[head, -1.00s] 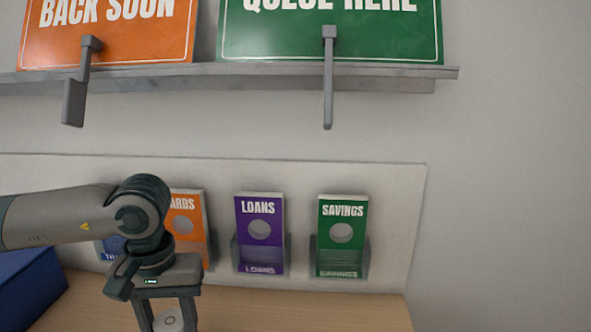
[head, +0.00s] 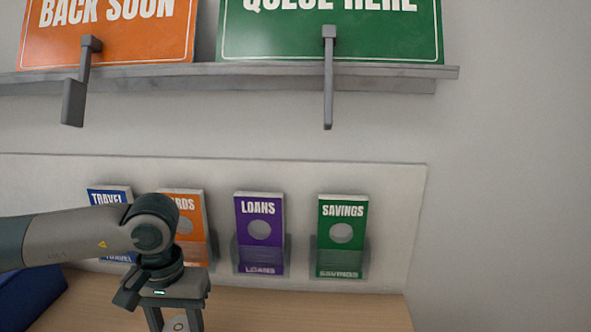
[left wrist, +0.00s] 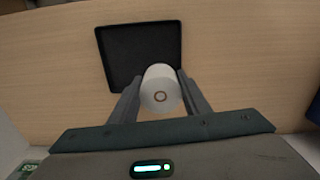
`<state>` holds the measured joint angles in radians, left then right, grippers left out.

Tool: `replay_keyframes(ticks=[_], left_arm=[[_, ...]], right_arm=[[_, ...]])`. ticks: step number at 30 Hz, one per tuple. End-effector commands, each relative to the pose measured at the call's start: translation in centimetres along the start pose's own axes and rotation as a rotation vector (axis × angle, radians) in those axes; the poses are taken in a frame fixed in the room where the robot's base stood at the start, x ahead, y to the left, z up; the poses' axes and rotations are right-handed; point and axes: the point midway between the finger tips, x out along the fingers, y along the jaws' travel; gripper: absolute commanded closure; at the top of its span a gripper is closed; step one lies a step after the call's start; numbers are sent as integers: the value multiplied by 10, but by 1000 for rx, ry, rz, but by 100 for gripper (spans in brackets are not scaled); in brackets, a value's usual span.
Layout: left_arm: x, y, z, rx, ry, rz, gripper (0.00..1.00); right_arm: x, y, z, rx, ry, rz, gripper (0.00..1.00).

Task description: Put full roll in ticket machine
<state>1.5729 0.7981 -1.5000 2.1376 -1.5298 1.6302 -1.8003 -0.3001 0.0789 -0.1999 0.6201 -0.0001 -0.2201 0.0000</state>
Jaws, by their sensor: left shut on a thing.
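A white paper roll (left wrist: 161,91) with a small brown core is between the fingers of my left gripper (left wrist: 158,100) in the left wrist view. The gripper is shut on it. In the head view the roll (head: 181,324) shows at the bottom edge between the fingers of my left gripper (head: 176,320). Below the roll, a black square tray (left wrist: 138,45) lies on the wooden counter; whether the roll touches it is hard to tell. The ticket machine cannot be made out in either view. My right gripper is not in view.
Leaflet holders line the back panel, with travel (head: 104,197), cards (head: 189,216), loans (head: 259,235) and savings (head: 341,235) leaflets. A blue box (head: 32,299) is at the left. A grey shelf (head: 240,77) holds signs above. The counter (head: 300,312) is clear at right.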

Motion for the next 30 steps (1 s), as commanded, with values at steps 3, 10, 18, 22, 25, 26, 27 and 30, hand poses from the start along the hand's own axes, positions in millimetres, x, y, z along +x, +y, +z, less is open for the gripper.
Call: replay_keyframes(ticks=[3,10,18,22,25,26,27,30], left_arm=[[9,0,-4,-1,-1,0,85],[10,0,-5,0,1,0,85],[10,1,-4,2,0,0,85],[11,2,-4,3,-1,1,85],[10,1,-4,3,-1,2,85],[10,1,-4,2,-1,1,85],[10,1,-4,2,0,0,85],[10,0,-4,1,1,0,85]], right_arm=[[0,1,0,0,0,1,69],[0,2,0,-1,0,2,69],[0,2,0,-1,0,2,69],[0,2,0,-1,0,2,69],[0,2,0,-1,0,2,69],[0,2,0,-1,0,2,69],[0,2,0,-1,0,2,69],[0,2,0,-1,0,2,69]])
